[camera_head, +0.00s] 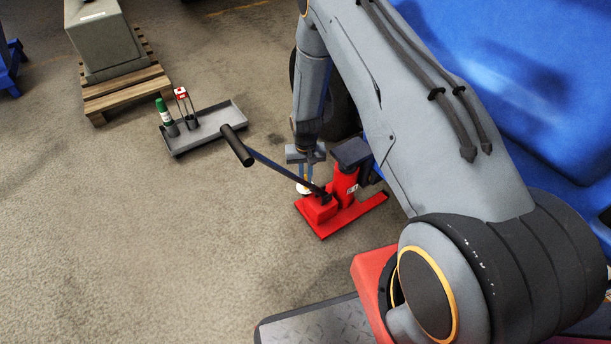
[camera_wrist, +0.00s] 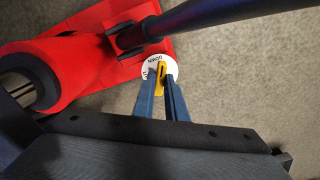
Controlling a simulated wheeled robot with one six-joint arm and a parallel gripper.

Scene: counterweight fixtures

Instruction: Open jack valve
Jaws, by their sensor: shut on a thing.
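The red jack (camera_head: 340,210) stands on the floor. Its dark handle (camera_head: 270,166) slopes up to the left and ends in a black grip. In the wrist view, a white round dial (camera_wrist: 149,68) with partly hidden lettering, "DOWN" among it, lies beside the handle's socket. A yellow valve lever (camera_wrist: 160,80) stands over the dial. My gripper (camera_wrist: 161,72) points down at the dial, its two blue fingers shut on the yellow lever. In the head view my gripper (camera_head: 305,182) is at the jack's near left side, and the lever is too small to make out.
A grey tray (camera_head: 209,143) with a green-capped bottle (camera_head: 163,112) and a red-topped item (camera_head: 182,96) lies to the left. A wooden pallet (camera_head: 125,88) bears a grey block (camera_head: 104,43). A large blue body (camera_head: 500,70) stands behind my arm. The floor at left is clear.

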